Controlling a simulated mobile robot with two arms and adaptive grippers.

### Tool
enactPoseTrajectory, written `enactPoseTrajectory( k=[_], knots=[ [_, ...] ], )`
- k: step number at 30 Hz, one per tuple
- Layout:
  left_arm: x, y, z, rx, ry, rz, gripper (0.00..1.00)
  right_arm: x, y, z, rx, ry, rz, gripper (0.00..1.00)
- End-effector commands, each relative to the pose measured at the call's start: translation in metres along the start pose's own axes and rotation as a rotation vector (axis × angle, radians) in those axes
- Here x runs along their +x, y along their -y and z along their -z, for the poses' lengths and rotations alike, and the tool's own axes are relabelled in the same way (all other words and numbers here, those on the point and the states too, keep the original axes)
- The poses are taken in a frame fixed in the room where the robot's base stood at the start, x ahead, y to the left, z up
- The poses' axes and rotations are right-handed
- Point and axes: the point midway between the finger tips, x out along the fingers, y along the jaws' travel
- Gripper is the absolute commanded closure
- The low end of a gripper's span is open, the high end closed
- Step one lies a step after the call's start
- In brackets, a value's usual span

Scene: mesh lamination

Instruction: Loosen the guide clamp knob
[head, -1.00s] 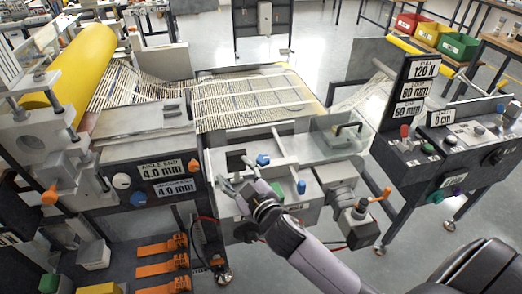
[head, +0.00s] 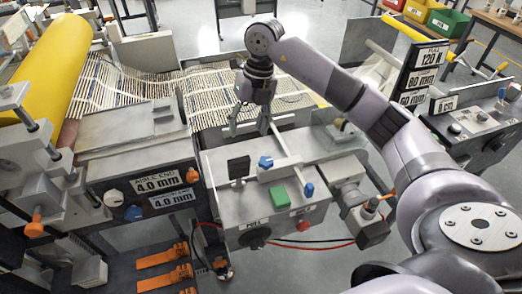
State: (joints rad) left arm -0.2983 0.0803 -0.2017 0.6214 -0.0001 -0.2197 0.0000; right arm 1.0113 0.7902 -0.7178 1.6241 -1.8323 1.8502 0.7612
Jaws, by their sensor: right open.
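A blue knob (head: 265,162) sits on the grey clamp block by the pale guide bar (head: 284,143), on top of the grey machine box. A second blue knob (head: 308,189) stands near the bar's front end. I cannot tell from labels which one is the guide clamp knob. My right gripper (head: 250,130) points down behind the blue knobs, near the far edge of the box and the mesh. Its fingers are apart with nothing between them, and it does not touch either knob. My left gripper is not in view.
A green block (head: 280,197) and a black block (head: 238,167) are close to the knobs. The striped mesh (head: 205,85) runs behind, from the yellow roll (head: 62,65). A label panel (head: 160,190) stands left; a control console (head: 478,120) stands right.

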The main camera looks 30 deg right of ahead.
Motion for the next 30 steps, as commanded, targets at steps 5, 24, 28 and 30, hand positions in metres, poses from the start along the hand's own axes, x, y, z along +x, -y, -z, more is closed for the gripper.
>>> enactPoseTrajectory(
  k=[5,24,28,30],
  knots=[
    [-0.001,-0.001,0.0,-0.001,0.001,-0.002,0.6,-0.028,0.047,-0.001,0.095,-0.008,0.176,0.45],
    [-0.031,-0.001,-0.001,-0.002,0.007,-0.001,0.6,0.081,0.072,0.004,0.103,-0.017,0.193,0.45],
    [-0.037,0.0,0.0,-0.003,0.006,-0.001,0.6,0.106,0.076,0.004,0.103,-0.015,0.191,0.45],
    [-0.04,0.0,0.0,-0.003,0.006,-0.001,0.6,0.117,0.078,0.004,0.102,-0.015,0.191,0.45]
  ],
)
